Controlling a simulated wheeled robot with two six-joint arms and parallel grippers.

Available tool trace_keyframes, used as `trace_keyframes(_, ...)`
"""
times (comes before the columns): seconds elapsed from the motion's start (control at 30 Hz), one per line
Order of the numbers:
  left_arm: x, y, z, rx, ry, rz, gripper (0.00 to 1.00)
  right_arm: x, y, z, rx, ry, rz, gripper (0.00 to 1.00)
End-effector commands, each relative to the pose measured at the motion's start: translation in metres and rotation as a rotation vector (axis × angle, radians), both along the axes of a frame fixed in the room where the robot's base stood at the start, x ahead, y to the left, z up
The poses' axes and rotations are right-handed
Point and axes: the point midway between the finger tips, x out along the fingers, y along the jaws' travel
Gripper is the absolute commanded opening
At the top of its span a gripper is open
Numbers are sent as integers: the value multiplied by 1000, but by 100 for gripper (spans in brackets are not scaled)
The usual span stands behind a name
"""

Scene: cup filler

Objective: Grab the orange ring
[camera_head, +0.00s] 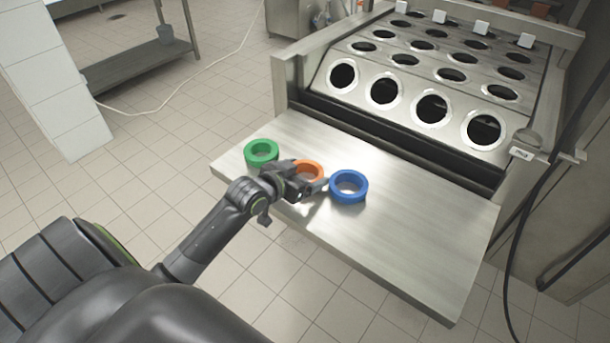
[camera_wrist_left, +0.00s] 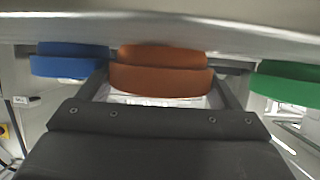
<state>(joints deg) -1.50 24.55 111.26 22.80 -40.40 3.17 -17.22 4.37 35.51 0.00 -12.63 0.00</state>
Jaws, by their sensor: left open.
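The orange ring (camera_head: 311,168) lies on the metal shelf between the green ring (camera_head: 262,153) and the blue ring (camera_head: 348,187). My left gripper (camera_head: 308,178) is open at the orange ring and hides its near part. In the left wrist view, which is upside down, the orange ring (camera_wrist_left: 160,78) sits in the middle, between the two spread fingers (camera_wrist_left: 163,92). The blue ring (camera_wrist_left: 68,65) is to the left there and the green ring (camera_wrist_left: 288,84) to the right. I cannot tell whether the fingers touch the orange ring. My right gripper is not in view.
The metal shelf (camera_head: 400,235) is bare to the right of the blue ring. Behind it stands the cup filler (camera_head: 400,125) with rows of round holes. A black cable (camera_head: 518,235) hangs at the right. A white pillar (camera_head: 55,80) stands at the left.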

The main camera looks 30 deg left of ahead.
Motion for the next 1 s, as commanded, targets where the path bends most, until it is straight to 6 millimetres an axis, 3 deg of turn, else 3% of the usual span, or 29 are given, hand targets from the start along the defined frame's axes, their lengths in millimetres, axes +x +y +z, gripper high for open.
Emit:
trace_keyframes(0.27, 4, 0, -2, 0, 0, 0, 85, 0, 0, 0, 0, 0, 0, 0)
trace_keyframes(0.5, 4, 0, -2, 0, 0, 0, 57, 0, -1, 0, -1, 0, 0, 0)
trace_keyframes(0.73, 4, 0, 0, 1, -1, 0, 57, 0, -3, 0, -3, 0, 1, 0)
trace_keyframes(0.87, 4, 0, 14, 2, -3, -1, 57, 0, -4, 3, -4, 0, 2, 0)
trace_keyframes(1.0, 5, 0, 43, 6, -7, -3, 57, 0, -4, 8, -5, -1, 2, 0)
